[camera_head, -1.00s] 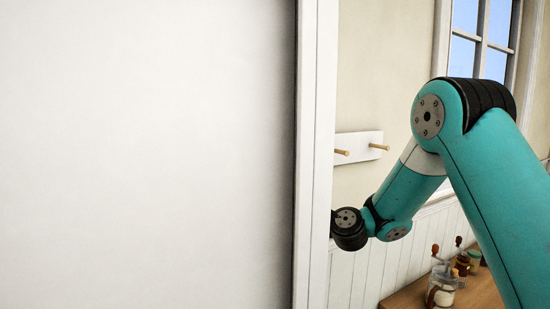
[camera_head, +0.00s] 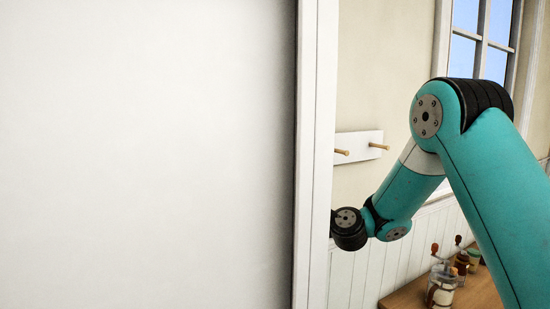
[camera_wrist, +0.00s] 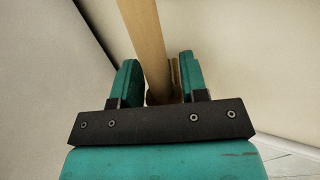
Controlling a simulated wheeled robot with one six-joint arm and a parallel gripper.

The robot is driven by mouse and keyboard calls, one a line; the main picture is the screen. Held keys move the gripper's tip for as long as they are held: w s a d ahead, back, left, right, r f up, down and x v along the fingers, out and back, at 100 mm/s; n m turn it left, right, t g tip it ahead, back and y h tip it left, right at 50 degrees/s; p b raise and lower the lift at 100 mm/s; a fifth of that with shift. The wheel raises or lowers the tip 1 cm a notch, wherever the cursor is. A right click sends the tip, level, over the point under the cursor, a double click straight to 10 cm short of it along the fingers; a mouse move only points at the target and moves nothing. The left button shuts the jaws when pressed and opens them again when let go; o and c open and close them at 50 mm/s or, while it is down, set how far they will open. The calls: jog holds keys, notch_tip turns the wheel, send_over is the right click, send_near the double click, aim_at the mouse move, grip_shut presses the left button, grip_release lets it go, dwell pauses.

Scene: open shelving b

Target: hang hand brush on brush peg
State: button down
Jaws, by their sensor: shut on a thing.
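My gripper (camera_wrist: 157,68) is shut on a light wooden bar, which I take to be the handle of the hand brush (camera_wrist: 146,35). The handle runs up out of the top of the wrist view; no bristles can be made out. In the head view the gripper and brush are hidden behind the white panel's edge. Two wooden pegs, a left peg (camera_head: 342,152) and a right peg (camera_head: 378,146), stick out of a white board (camera_head: 360,141) on the wall. Both look bare. Which one is the brush peg cannot be told; part of the board is hidden by the panel.
A large white panel (camera_head: 150,150) fills the left of the head view, its edge (camera_head: 316,150) close to my wrist. A wooden counter (camera_head: 405,298) with jars (camera_head: 441,288) lies low on the right, below a window (camera_head: 483,40).

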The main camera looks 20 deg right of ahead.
jog(key=shift+f, duration=0.45)
dwell(0.6)
jog(key=c, duration=0.6)
grip_release()
jog(key=shift+o, duration=0.2)
